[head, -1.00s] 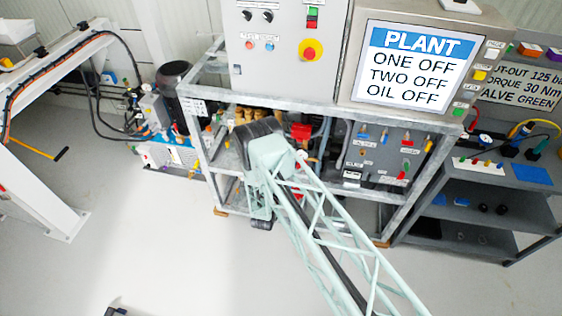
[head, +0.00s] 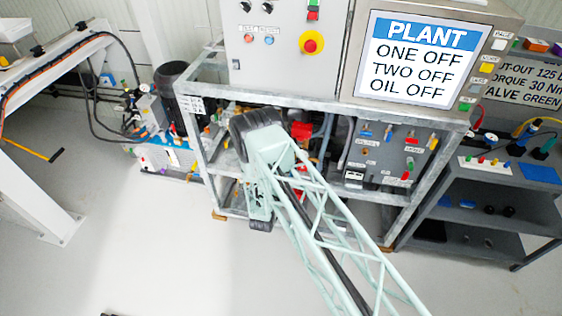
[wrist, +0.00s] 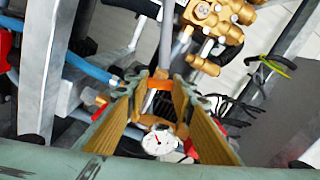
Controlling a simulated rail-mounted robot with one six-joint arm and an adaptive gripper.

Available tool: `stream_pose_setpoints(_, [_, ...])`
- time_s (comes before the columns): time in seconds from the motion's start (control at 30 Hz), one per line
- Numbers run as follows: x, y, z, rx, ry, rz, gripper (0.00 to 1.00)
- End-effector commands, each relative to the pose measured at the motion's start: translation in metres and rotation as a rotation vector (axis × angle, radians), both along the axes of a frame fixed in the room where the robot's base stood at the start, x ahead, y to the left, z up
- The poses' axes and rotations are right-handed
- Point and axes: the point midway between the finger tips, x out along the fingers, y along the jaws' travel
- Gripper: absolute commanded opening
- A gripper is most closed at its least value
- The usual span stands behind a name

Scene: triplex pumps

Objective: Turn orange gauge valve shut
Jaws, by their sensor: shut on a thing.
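In the wrist view my gripper (wrist: 161,97) points into the pump frame, its two tan-padded fingers closed in on an orange valve handle (wrist: 160,83). The orange handle sits between the fingertips. A round white gauge (wrist: 160,142) with a red needle shows between the fingers, nearer the palm in the picture. The valve body under the handle is mostly hidden. In the head view my arm's end covers the gripper and the valve.
Brass fittings (wrist: 222,22) lie just above the fingers in the wrist view. A blue hose (wrist: 88,65) and a grey frame post (wrist: 45,65) stand at left. In the head view a control box (head: 285,50) and a plant sign (head: 412,60) are above the arm.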

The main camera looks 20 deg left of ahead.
Motion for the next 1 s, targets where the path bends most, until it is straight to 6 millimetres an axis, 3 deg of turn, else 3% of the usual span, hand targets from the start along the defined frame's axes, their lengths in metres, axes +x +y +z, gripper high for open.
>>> stream_pose_setpoints(0.43, [-0.0001,-0.0002,-0.0014,0.264,0.033,0.000,0.12])
stream_pose_setpoints(1.0, [0.0002,0.0001,0.0002,0.323,0.040,0.000,0.12])
